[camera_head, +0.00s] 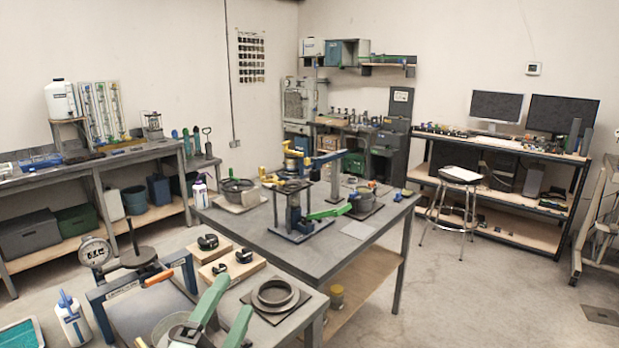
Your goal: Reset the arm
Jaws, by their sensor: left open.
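My left gripper (233,297) is at the bottom edge, with two green fingers spread apart and pointing up and to the right. Nothing shows between them. It is in front of the near bench with the dark ring, apart from the levers. On the middle table stands a dark frame (293,212) with upright posts. A green lever (330,212) sticks out to its right, tilted slightly up. I cannot tell which arm the task means. My right gripper does not show.
A dark ring (275,295) lies on a plate on the near bench. Wooden blocks with black clamps (238,262) sit behind it. A blue frame with an orange handle (158,278) and a gauge (96,253) stand at left. A stool (459,200) stands on open floor at right.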

